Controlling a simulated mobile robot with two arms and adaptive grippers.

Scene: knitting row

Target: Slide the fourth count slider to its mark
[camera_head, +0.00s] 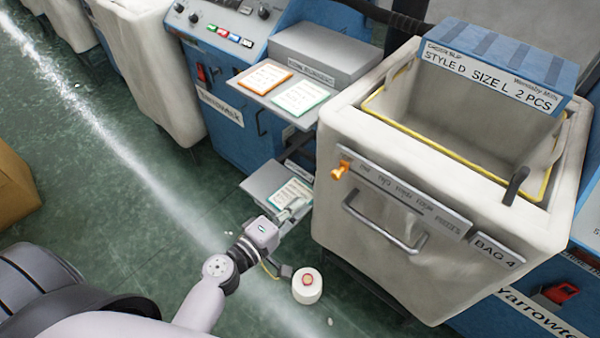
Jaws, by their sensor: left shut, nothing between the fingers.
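The orange slider knob (341,170) sits at the left end of a grey strip (400,195) on the front of the bag cart (345,225) marked BAG 4. Small print runs along the strip, too small to read surely, and I cannot make out a mark for the knob. My left gripper (293,211) is shut and empty, to the left of the cart and lower in the picture than the knob. It overlaps a low grey shelf with a card; I cannot tell whether it touches. My right gripper is out of view.
A bar handle (385,225) juts out below the strip. A blue box (490,70) lettered STYLE D SIZE L 2 PCS stands at the cart's back rim. A white round thing (307,290) lies near my left wrist. Open green floor (110,200) lies left.

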